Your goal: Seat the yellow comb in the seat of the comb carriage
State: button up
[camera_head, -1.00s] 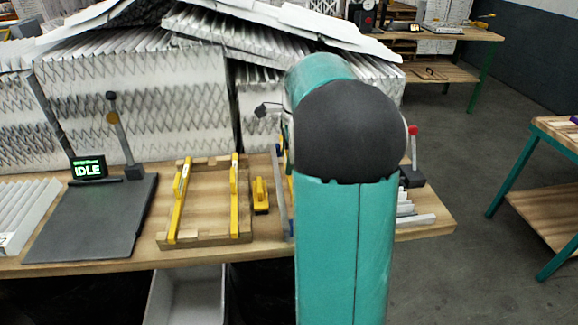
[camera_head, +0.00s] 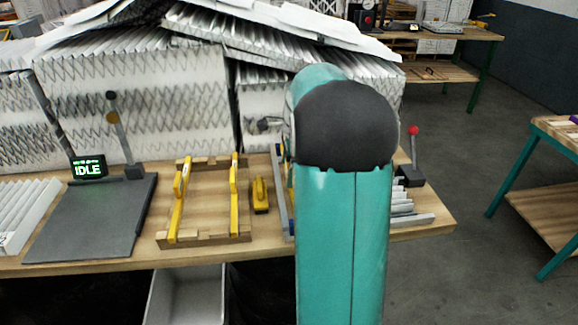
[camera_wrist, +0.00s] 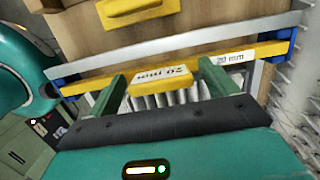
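The comb carriage (camera_wrist: 200,37), a grey rail with blue end pieces, runs along the bar. The bar's ends lie close to the blue pieces; I cannot tell whether it is fully down. In the head view my arm hides the gripper and most of the carriage (camera_head: 278,180).
A small yellow block (camera_head: 260,196) lies left of the carriage. Further left are a wooden frame (camera_head: 206,238) with two yellow bars and a dark plate (camera_head: 95,220) with an "IDLE" display (camera_head: 88,168). A red-knobbed lever (camera_head: 413,150) stands right. Pleated filters (camera_head: 135,100) fill the back.

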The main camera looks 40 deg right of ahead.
notch_tip(320, 180, up, 12)
jog(key=s+d, duration=0.1)
jog(key=s+a+r+n+t, duration=0.1)
jog(key=a+r+n, duration=0.2)
jog(key=a+n, duration=0.55)
jog(key=s+a+f+n+t, duration=0.1)
jog(key=s+a+f+n, duration=0.1)
jog(key=s+a+n, duration=0.3)
jog(key=s+a+f+n+t+h, duration=0.1)
jog(key=s+a+n, duration=0.3)
jog(key=a, duration=0.6)
jog(key=s+a+f+n+t, duration=0.1)
jog(key=s+a+f+n, duration=0.2)
jog(key=s+a+n, duration=0.2)
jog(key=a+n, duration=0.2)
jog(key=a, duration=0.1)
jog(key=shift+s+a+f+t, duration=0.3)
jog(key=shift+s+f, duration=0.05)
jog(key=shift+d, duration=0.1)
